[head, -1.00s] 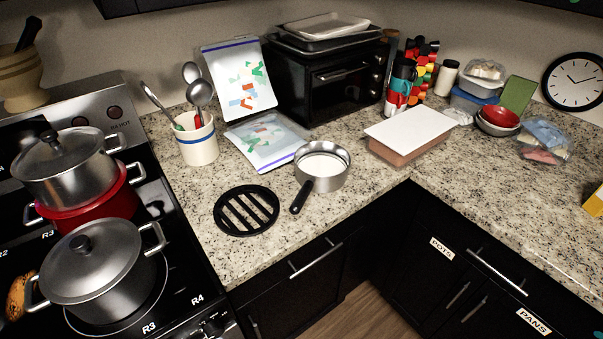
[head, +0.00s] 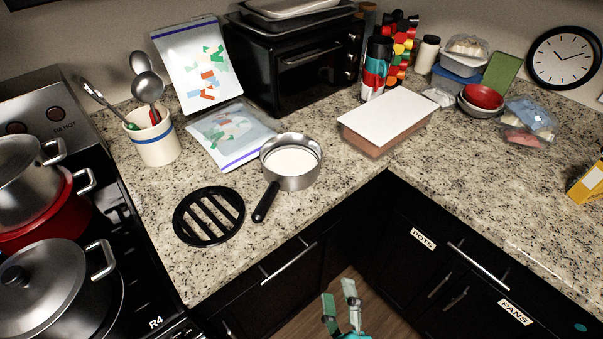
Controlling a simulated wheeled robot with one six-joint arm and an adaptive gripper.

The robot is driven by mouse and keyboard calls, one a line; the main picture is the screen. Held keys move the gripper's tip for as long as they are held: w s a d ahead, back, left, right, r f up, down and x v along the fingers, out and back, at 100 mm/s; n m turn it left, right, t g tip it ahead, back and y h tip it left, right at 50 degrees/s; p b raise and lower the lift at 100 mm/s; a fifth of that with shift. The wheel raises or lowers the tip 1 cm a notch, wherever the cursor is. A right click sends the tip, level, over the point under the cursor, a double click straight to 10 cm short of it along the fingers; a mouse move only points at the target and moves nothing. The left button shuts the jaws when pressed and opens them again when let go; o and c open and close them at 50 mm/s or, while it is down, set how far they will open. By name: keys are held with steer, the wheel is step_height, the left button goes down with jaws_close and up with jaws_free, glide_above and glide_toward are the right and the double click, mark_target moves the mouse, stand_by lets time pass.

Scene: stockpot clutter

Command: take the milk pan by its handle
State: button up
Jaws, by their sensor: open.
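The milk pan (head: 298,181) is a small steel pan with white contents, standing on the granite counter near the inner corner. Its black handle (head: 266,203) points down and left toward the counter's front edge, and its whole length shows. My gripper (head: 338,301) shows at the bottom middle of the head view, with two pale green fingers apart and nothing between them. It is in front of the cabinets, below and right of the pan in the picture, well apart from the handle.
A black round trivet (head: 209,215) lies just left of the handle. A lidded food box (head: 388,122) is right of the pan. Pots (head: 50,290) stand on the stove at left.

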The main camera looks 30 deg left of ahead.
mark_target(264, 204)
steer(key=a+r+n+g+y, duration=0.1)
steer(key=a+r+n, duration=0.25)
steer(key=a, duration=0.25)
steer(key=a+r+n+y, duration=0.2)
steer(key=a+r, duration=0.2)
steer(key=a, duration=0.3)
steer(key=shift+f+x, duration=0.15)
steer(key=shift+x, duration=2.6)
steer(key=shift+f+x, duration=0.1)
steer(key=shift+x, duration=2.65)
jaws_close()
steer(key=shift+r+g, duration=0.1)
steer(key=shift+g, duration=0.2)
